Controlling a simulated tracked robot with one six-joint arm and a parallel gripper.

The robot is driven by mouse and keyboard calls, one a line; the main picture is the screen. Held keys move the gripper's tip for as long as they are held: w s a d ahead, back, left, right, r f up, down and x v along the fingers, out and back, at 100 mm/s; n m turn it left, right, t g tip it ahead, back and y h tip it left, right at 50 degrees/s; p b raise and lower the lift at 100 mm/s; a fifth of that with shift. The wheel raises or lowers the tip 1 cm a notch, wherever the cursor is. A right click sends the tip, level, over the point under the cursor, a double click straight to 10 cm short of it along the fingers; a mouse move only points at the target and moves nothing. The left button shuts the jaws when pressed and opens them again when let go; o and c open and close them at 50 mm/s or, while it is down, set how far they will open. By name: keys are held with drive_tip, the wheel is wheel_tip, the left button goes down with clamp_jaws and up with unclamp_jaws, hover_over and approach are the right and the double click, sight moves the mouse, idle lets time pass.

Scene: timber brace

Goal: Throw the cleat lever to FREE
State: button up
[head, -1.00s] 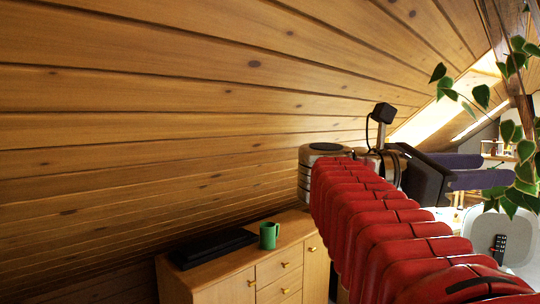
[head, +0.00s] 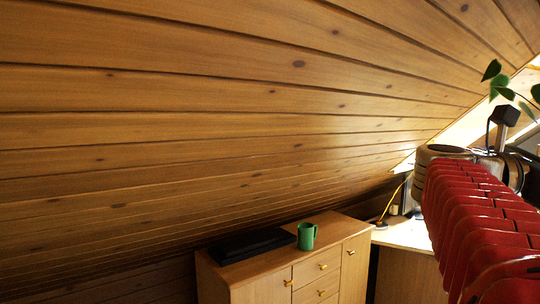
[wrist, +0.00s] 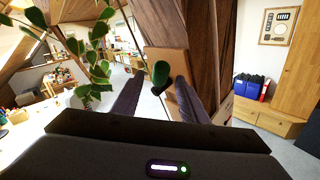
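In the wrist view, a dark green rounded grip (wrist: 160,73) with a dark lower end shows in front of a light brown board (wrist: 176,62) on a timber post. It looks like the cleat lever, but no FREE marking is readable. My gripper (wrist: 159,80) is open, with its two purple-grey fingers apart. The green grip appears between the fingertips in the picture. I cannot tell how far beyond them it is, and I see no contact. In the head view the gripper's fingers are out of frame.
Plant leaves (wrist: 98,40) hang left of the fingers. In the head view, a sideboard (head: 270,283) carries a green mug (head: 306,236) below the sloping plank ceiling (head: 200,130).

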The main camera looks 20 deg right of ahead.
drive_tip(key=shift+x, duration=1.15)
drive_tip(key=shift+c, duration=0.5)
clamp_jaws()
